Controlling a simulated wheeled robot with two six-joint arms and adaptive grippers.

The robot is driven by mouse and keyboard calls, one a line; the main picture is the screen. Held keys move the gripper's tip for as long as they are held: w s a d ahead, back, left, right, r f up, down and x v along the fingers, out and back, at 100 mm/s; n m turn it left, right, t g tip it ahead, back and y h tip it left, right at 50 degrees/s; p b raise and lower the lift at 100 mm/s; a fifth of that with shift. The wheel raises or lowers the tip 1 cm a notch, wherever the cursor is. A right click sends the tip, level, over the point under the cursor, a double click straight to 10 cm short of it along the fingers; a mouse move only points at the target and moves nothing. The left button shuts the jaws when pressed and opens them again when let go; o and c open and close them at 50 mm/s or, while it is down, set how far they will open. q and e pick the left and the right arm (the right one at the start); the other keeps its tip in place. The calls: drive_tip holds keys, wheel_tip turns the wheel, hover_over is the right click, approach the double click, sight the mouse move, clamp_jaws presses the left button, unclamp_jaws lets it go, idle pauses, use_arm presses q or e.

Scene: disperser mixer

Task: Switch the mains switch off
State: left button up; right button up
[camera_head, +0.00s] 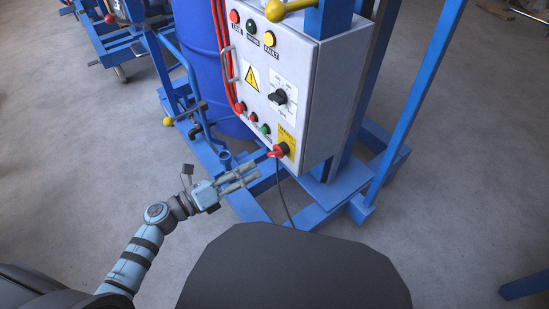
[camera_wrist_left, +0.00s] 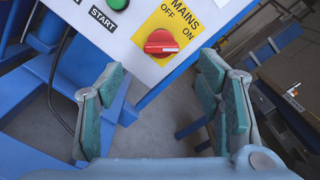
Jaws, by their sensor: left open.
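The mains switch is a red rotary knob (camera_head: 278,151) on a yellow plate at the lower corner of the grey control box (camera_head: 318,85). In the left wrist view the red knob (camera_wrist_left: 161,43) shows at top centre, with OFF printed above it and ON to its upper right. Its raised grip lies roughly level across the picture, one end towards the ON side. My left gripper (camera_head: 251,176) is open and empty, below and left of the knob and apart from it. In the wrist view the open left gripper (camera_wrist_left: 158,82) has its padded fingers either side, below the knob.
A black selector (camera_head: 278,97), lamps and push buttons sit higher on the box; the green START button (camera_wrist_left: 117,3) is near the mains switch. A blue drum (camera_head: 200,45) and blue frame (camera_head: 335,190) surround it. A dark cable (camera_head: 281,190) hangs below the knob.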

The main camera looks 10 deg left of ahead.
sight(271, 156)
use_arm(q)
drive_tip(key=b+x, duration=0.1)
drive_tip(key=x, duration=0.7)
drive_tip(key=shift+w+d, duration=0.15)
drive_tip(key=shift+d, duration=0.05)
drive_tip(key=shift+w+d, duration=0.4)
drive_tip(key=shift+w, duration=0.05)
use_arm(e)
drive_tip(key=shift+w+a+r, duration=0.15)
drive_tip(key=shift+w, duration=0.25)
drive_tip(key=shift+w+a+r, duration=0.15)
drive_tip(key=shift+w, duration=0.25)
use_arm(q)
drive_tip(key=shift+c, duration=0.6)
drive_tip(key=c, duration=1.1)
drive_tip(key=shift+o, duration=0.2)
